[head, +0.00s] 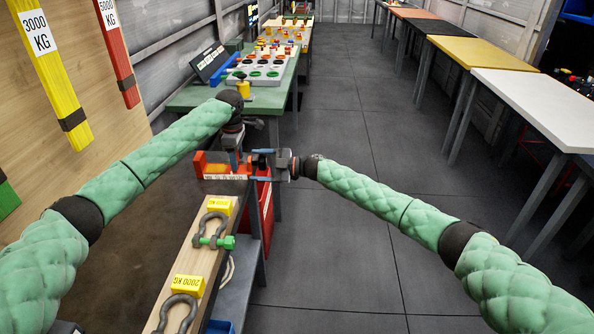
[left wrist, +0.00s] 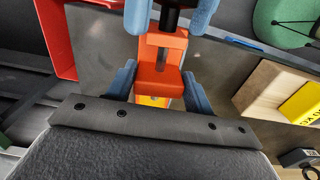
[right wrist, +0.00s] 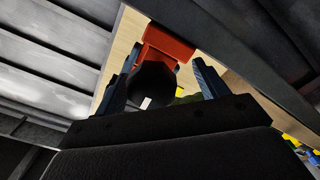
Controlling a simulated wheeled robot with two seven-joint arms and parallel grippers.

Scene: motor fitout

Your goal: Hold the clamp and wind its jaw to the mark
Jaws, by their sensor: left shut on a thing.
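The orange clamp (head: 212,168) stands at the far end of the wooden bench, above a pale strip with a number scale (head: 225,177). My left gripper (head: 235,160) comes down on it from above and is shut on its orange body, which shows between the blue fingers in the left wrist view (left wrist: 160,80). My right gripper (head: 263,165) reaches in from the right. Its fingers stand apart on either side of the clamp's black round handle (right wrist: 153,84), with a gap visible at one finger. The mark and the jaw's exact position cannot be made out.
Shackles (head: 214,230) and yellow weight labels (head: 189,288) lie on the near part of the wooden bench (head: 185,262). A red bin (head: 264,200) hangs at its right side. A green table (head: 190,97) stands beyond. The floor to the right is clear.

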